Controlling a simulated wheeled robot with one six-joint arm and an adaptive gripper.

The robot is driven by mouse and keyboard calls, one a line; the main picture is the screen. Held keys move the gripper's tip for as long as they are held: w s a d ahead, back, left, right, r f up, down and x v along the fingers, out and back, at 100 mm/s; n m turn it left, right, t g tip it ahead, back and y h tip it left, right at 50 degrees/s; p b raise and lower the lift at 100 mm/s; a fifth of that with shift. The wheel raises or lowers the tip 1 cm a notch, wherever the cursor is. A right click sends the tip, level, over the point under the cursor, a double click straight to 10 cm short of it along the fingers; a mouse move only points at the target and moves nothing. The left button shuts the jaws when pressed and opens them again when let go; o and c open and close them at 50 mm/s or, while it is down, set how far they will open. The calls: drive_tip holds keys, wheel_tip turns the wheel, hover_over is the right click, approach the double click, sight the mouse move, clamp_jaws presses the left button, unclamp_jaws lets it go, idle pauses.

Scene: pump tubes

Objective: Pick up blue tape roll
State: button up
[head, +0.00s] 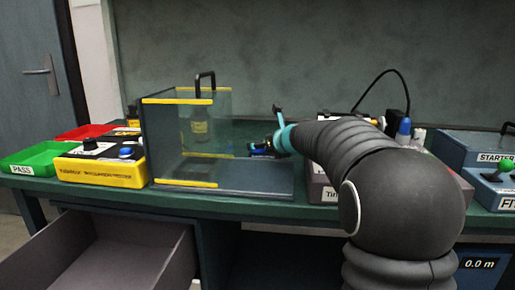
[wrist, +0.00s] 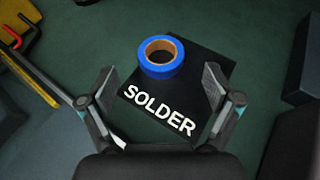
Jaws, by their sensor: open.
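The blue tape roll (wrist: 148,66) lies flat on the far part of a black mat marked SOLDER (wrist: 192,97) in the wrist view. Its tan core and open hole face up. My gripper (wrist: 160,88) is open, with one finger at each side of the mat. The roll is beyond the fingertips, a little left of the middle between them, and nothing touches it. In the head view my gripper (head: 270,146) is small and partly hidden behind my arm, and I cannot make out the roll clearly there.
A dark block (wrist: 303,65) stands at the right. In the head view, a clear guard box (head: 150,140) with yellow edges stands left of my gripper, and a drawer (head: 110,262) hangs open below the bench.

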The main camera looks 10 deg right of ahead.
drive_tip(key=x, duration=0.5)
drive_tip(key=shift+d, duration=0.1)
drive_tip(key=c, duration=1.1)
